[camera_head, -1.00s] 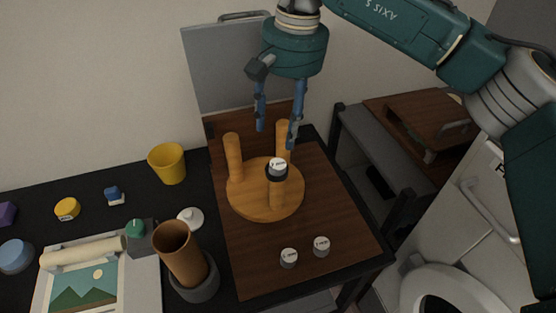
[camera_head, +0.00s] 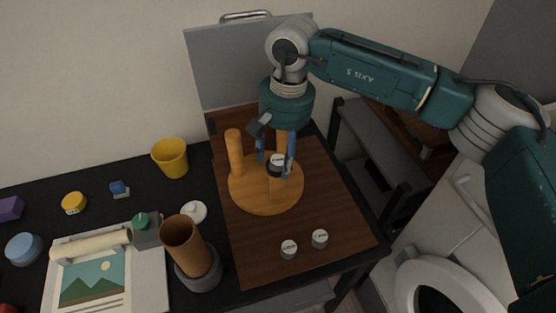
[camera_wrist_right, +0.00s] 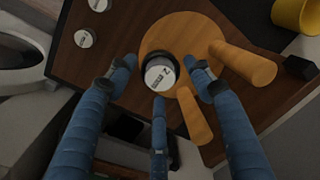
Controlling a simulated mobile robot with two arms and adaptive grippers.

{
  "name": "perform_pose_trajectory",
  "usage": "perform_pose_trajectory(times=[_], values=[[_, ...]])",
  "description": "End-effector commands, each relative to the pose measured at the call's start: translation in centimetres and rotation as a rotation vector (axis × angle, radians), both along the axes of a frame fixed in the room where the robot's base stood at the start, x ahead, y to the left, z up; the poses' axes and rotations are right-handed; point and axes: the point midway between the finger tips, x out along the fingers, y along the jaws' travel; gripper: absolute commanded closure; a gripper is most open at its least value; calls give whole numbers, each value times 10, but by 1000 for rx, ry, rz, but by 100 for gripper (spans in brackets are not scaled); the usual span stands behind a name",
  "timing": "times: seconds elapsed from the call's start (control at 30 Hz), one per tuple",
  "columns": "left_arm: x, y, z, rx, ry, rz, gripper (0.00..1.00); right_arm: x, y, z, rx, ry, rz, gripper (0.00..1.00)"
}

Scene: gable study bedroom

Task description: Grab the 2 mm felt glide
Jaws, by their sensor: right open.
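A small round felt glide with a white top and dark side (camera_head: 277,160) sits on the end of the front leg of an upturned wooden stool (camera_head: 248,196). In the right wrist view its label appears to read 2 mm (camera_wrist_right: 160,74). My right gripper (camera_head: 275,170) is open above the stool, its blue fingers pointing down around the glide. In the right wrist view the fingers (camera_wrist_right: 163,77) stand around it with gaps showing. Two similar glides, a left one (camera_head: 289,249) and a right one (camera_head: 320,238), lie on the board. Their labels are too small to read. My left gripper is out of view.
Two bare stool legs stand beside the gripper, one at the left (camera_head: 235,152) and one behind. The brown board (camera_head: 340,215) is clear at right. A yellow cup (camera_head: 170,158), a brown cylinder (camera_head: 188,247) and a picture (camera_head: 95,282) are further left.

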Motion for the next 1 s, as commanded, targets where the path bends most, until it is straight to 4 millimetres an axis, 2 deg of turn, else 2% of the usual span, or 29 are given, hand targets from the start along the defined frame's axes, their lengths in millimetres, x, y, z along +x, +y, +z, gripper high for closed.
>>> perform_pose_trajectory(times=[0.1,0.3,0.77,0.87,1.0], values=[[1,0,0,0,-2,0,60,0,0,0,0,0,1,50],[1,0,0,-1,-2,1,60,0,0,0,1,0,0,88],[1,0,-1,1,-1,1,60,0,0,4,1,-1,0,89],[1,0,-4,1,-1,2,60,1,1,11,2,-1,0,89],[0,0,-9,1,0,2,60,1,1,31,2,-4,1,89]])
